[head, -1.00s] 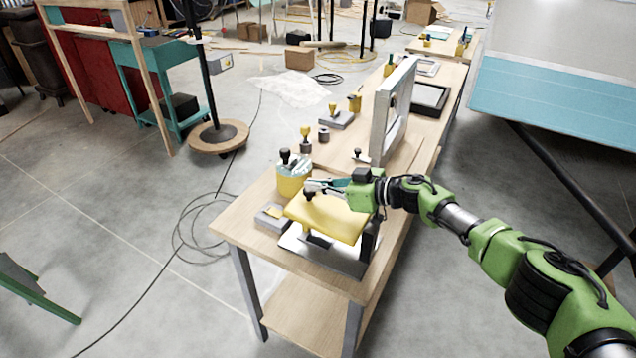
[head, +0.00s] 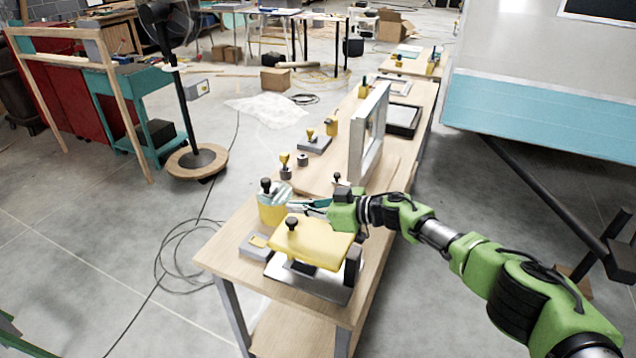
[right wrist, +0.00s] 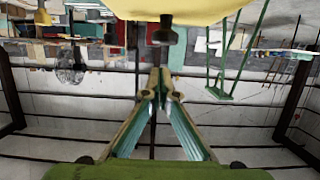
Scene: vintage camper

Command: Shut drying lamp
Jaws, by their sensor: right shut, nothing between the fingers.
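The drying lamp is a yellow padded lid (head: 308,244) with a black knob (head: 292,223) on top. It sits over a metal base (head: 318,287) at the near end of the long wooden table. A dark gap shows between lid and base, so the lid does not look flat on it. My right gripper (head: 291,205) is shut and empty, just behind and above the knob, apart from it. In the right wrist view the shut fingertips (right wrist: 158,82) are near the knob (right wrist: 165,32) and the lid's yellow edge (right wrist: 180,10). My left gripper is out of view.
A yellow pot (head: 271,210) with tools stands left of my right gripper. A grey block (head: 257,245) lies beside the base. An upright grey frame (head: 368,135) stands farther back on the table (head: 240,225). A cable coils on the open floor at left.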

